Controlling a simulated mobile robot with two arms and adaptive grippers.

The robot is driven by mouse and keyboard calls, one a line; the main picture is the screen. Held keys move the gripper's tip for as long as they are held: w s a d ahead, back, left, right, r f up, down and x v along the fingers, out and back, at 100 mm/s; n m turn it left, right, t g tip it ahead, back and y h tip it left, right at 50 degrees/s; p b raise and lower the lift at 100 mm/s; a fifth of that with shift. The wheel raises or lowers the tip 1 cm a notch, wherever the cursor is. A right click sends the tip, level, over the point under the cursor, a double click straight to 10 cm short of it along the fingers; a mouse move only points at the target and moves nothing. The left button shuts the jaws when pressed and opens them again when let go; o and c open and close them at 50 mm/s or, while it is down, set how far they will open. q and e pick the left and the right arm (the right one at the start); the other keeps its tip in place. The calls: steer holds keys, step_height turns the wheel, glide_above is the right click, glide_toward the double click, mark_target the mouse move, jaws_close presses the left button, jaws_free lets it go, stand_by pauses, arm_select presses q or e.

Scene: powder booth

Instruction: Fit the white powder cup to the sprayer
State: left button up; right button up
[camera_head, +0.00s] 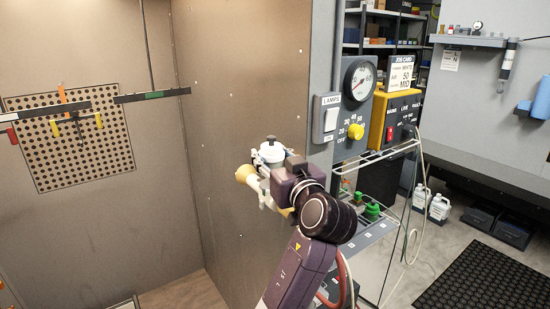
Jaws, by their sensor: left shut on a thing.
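My left gripper (278,186) is in the middle of the view, in front of the booth's side wall, and is largely hidden behind its own wrist. It is shut on what looks like the sprayer (246,174), a pale thing with a tan, flared end pointing left. A white cup-like part (271,154) with a grey top stands upright above the gripper, right against the sprayer. I cannot tell whether it is seated on the sprayer or just beside it. My right gripper is not in view.
The booth's left interior is open.

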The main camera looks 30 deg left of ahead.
arm_select(q)
steer(key=shift+w+a+f+b, duration=0.15)
steer(key=shift+a+f+b, duration=0.1)
steer(key=shift+f+b, duration=0.4)
steer(key=shift+d+f+b, duration=0.1)
steer(key=shift+f+b, duration=0.6)
steer(key=shift+f, duration=0.1)
steer(key=shift+f, duration=0.1)
steer(key=shift+b, duration=0.35)
